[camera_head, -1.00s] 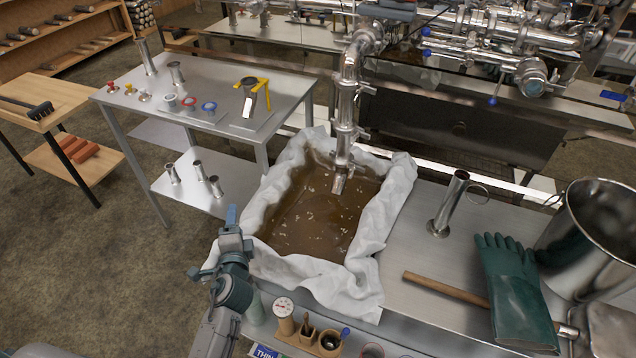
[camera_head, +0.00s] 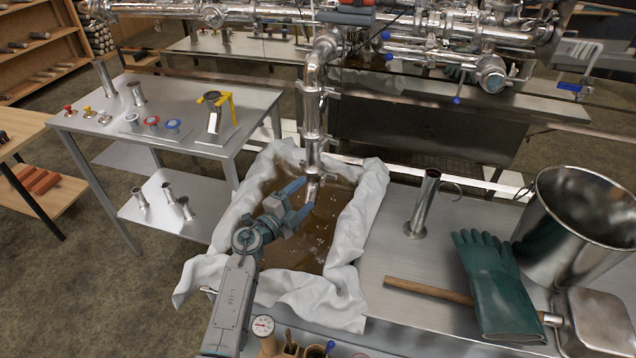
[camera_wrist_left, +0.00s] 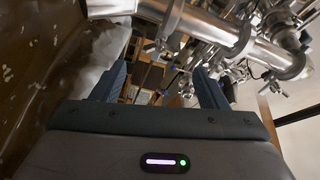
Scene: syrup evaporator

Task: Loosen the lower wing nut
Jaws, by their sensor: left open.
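A steel pipe (camera_head: 313,115) comes down from an elbow and ends over the pan of brown syrup (camera_head: 275,245). Two clamps sit on its vertical run. The lower clamp (camera_head: 313,139) has a small wing nut at its right side, too small to read clearly. The upper clamp (camera_head: 317,91) sits just under the elbow. My left gripper (camera_head: 307,198) is open and empty over the pan, below the lower clamp and close to the pipe's outlet. In the left wrist view its blue fingers stand apart, with a clamped pipe (camera_wrist_left: 215,28) beyond them.
White cloth (camera_head: 370,190) lines the pan's rim. Right of it, the counter holds an upright steel tube (camera_head: 424,205), green gloves (camera_head: 497,285), a wooden handle (camera_head: 430,291) and a large pot (camera_head: 580,225). A steel table (camera_head: 180,135) with small parts stands at left.

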